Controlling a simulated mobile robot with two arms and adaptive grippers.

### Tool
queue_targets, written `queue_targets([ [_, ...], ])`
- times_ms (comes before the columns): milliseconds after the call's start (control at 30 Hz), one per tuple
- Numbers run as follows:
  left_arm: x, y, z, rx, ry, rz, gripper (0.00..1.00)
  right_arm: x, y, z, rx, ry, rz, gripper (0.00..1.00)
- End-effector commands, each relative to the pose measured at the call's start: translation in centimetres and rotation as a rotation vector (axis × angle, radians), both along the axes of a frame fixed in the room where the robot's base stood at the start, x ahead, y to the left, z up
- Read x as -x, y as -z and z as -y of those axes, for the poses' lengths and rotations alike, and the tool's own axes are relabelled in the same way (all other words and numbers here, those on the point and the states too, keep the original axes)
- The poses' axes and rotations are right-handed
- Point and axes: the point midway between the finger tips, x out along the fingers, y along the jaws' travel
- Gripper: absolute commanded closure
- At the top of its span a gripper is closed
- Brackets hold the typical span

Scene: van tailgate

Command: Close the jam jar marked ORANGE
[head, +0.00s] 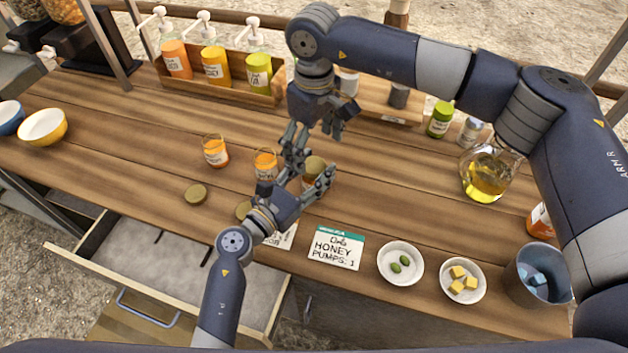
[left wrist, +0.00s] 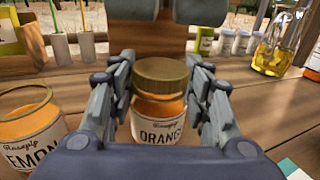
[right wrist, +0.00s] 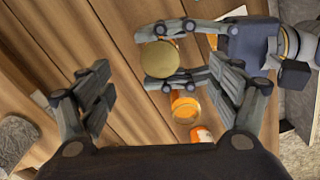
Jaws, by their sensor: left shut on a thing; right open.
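The ORANGE jam jar (left wrist: 158,120) stands between the fingers of my left gripper (left wrist: 160,105), which is shut on it. A gold lid (left wrist: 160,75) sits on the jar's mouth; whether it is screwed tight I cannot tell. The lid also shows in the head view (head: 314,164) and the right wrist view (right wrist: 157,62). My right gripper (head: 314,133) is open and empty, just behind and above the jar in the head view. In the right wrist view the lid lies between its spread fingers (right wrist: 158,75), apart from them. Most of the jar is hidden there.
Two other orange-filled jars (head: 215,151) (head: 265,163) stand open to the left, one labelled LEMON (left wrist: 30,135). Two loose lids (head: 196,194) (head: 244,209) lie nearby. A honey card (head: 336,247), bowls (head: 400,263) and an open drawer (head: 150,270) are at the front.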

Motion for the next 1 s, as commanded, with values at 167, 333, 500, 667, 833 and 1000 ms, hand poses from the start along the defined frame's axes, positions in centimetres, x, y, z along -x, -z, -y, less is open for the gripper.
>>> queue_targets([
  [167,0.0,0.0,0.0,0.001,0.0,0.001,1.0,0.0,0.0,0.0,0.0,0.0,0.0,0.16],
  [333,0.0,0.0,0.0,0.001,0.0,0.001,1.0,-0.1,-0.8,0.0,-0.001,0.0,0.002,0.16],
  [500,0.0,0.0,0.0,0.0,0.0,0.0,1.0,-0.1,-3.8,0.0,-0.001,0.0,0.005,0.16],
  [667,0.0,0.0,0.0,0.0,0.0,0.0,1.0,-0.1,-7.4,-0.1,-0.001,0.001,0.003,0.16],
  [833,0.0,0.0,0.0,0.0,0.0,0.0,1.0,-0.1,-10.3,0.0,0.0,0.001,0.001,0.16],
  [1000,0.0,0.0,0.0,0.0,0.0,0.0,1.0,0.0,-11.8,0.0,-0.001,0.0,0.001,0.16],
])
